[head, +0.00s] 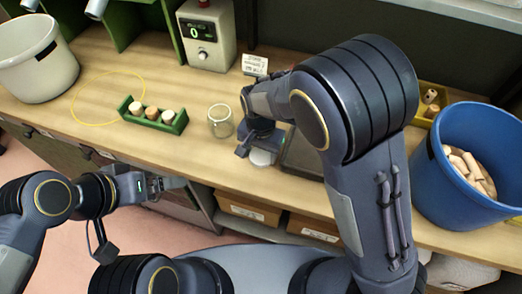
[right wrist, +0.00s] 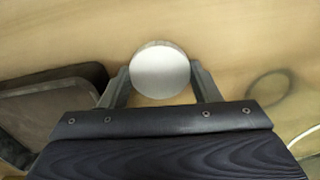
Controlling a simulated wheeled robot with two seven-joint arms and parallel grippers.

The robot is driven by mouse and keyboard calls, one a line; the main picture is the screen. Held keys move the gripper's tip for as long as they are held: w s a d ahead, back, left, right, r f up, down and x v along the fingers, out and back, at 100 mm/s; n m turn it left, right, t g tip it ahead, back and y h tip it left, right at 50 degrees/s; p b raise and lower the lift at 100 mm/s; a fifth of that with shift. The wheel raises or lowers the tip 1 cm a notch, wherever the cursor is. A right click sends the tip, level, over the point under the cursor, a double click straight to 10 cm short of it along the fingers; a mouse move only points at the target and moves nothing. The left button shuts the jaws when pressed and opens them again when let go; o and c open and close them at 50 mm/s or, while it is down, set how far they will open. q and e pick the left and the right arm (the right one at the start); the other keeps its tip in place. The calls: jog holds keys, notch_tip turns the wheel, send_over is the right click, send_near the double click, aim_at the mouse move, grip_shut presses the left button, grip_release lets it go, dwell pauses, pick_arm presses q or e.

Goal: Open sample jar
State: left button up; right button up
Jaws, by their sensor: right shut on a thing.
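The glass sample jar (head: 220,121) stands upright on the wooden bench with its top uncovered. In the right wrist view the jar's round outline (right wrist: 268,88) shows to the right. My right gripper (right wrist: 160,80) is shut on a round pale grey lid (right wrist: 160,73), with a finger on each side. In the head view the lid (head: 262,157) shows just below my right gripper, to the right of the jar and apart from it. Whether the lid touches the bench is hard to tell. My left gripper (head: 178,183) is empty, low in front of the bench; its finger gap is unclear.
A green rack (head: 152,122) with several corks stands left of the jar, near a yellow loop (head: 78,110). A dark tray (head: 303,155) lies right of the lid. A blue bucket (head: 460,128) of corks, a white bucket (head: 35,65) and a display box (head: 208,35) stand around.

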aim_at(262, 155)
jog(key=shift+f, duration=0.25)
jog(key=o, duration=1.1)
jog(key=shift+r, duration=0.1)
notch_tip(262, 155, up, 12)
jog(key=shift+r, duration=0.2)
